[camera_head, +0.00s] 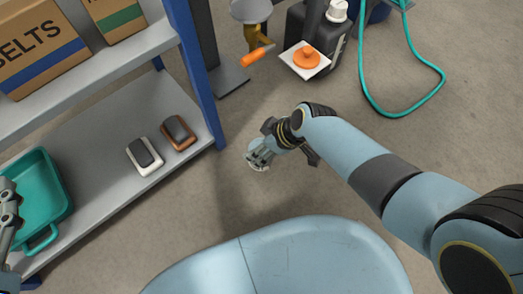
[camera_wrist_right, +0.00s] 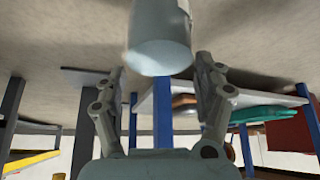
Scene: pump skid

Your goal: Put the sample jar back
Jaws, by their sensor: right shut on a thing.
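The sample jar (camera_wrist_right: 160,38) is a pale grey-blue cylinder with a white patch at its right edge in the right wrist view. It sits between the fingers of my right gripper (camera_wrist_right: 160,72), which is shut on it. In the head view my right gripper (camera_head: 263,150) is over the bare floor, right of the shelf, and only a pale round part of the jar (camera_head: 258,166) shows under the fingers. My left gripper (camera_head: 8,215) is partly in view at the left edge, by the teal tray; its fingertips are not clear.
The grey shelf (camera_head: 95,178) with blue posts holds a teal tray (camera_head: 62,205) and two dark-topped blocks, one white-edged (camera_head: 145,155), one brown-edged (camera_head: 179,132). Boxes (camera_head: 40,45) stand above.

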